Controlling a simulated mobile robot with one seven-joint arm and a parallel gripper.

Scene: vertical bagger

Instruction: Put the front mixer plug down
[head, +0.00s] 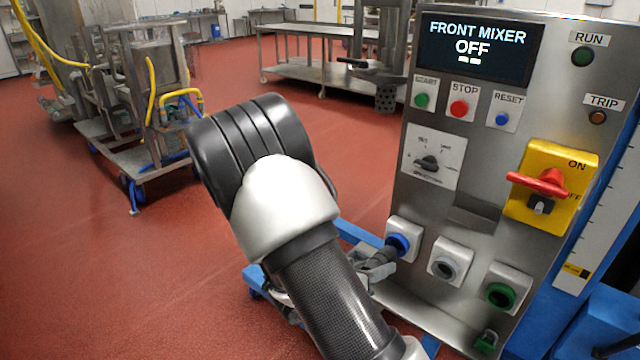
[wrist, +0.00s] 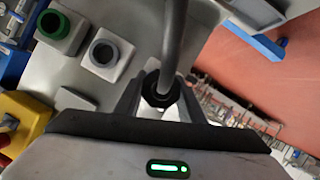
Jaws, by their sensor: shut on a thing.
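The front mixer plug (wrist: 160,88) is a dark round connector with a thick grey cable (wrist: 176,35). In the wrist view it sits between the two fingers of my gripper (wrist: 160,100), which is shut on it. In the head view my arm hides most of my gripper (head: 372,272). A dark grey piece, probably the plug (head: 382,257), shows just left of the blue socket (head: 398,243) on the panel. I cannot tell whether the plug is in the socket or just outside it.
The control panel (head: 475,215) reads FRONT MIXER OFF. A grey socket (head: 446,268) and a green socket (head: 500,295) lie right of the blue one. A yellow switch with a red handle (head: 540,182) is above them. Blue frame bars (head: 355,233) run below left. Red floor is open at left.

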